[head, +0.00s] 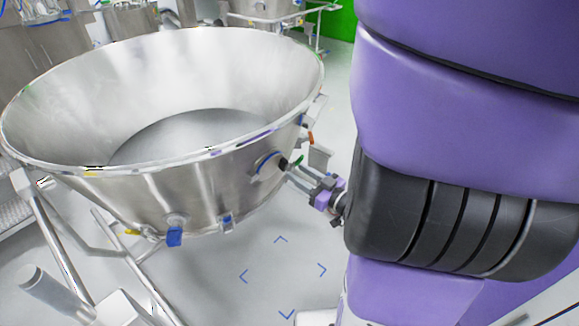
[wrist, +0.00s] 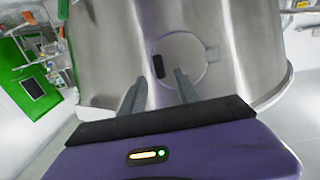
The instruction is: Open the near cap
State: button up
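The near cap is a round metal disc (wrist: 190,55) on the vessel's side wall in the wrist view, with a black handle (wrist: 159,67) on its left part and a small hinge-like tab on its right. In the head view the cap (head: 266,163) has a blue edge and looks closed against the wall. My gripper (wrist: 159,80) is open, with its two fingers apart, one on each side of the black handle as seen from the wrist. In the head view my gripper (head: 297,174) points at the cap with fingertips close to the handle; I cannot tell whether they touch it.
The large open steel vessel (head: 205,190) fills the left of the head view on a tubular frame (head: 125,255). Blue clamps (head: 174,236) sit on its lower wall. The floor (head: 280,262) below my gripper is clear, with blue markings.

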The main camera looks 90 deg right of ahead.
aim_at(287, 166)
jog(key=shift+p+x, duration=0.3)
jog(key=shift+x, duration=2.05)
grip_shut()
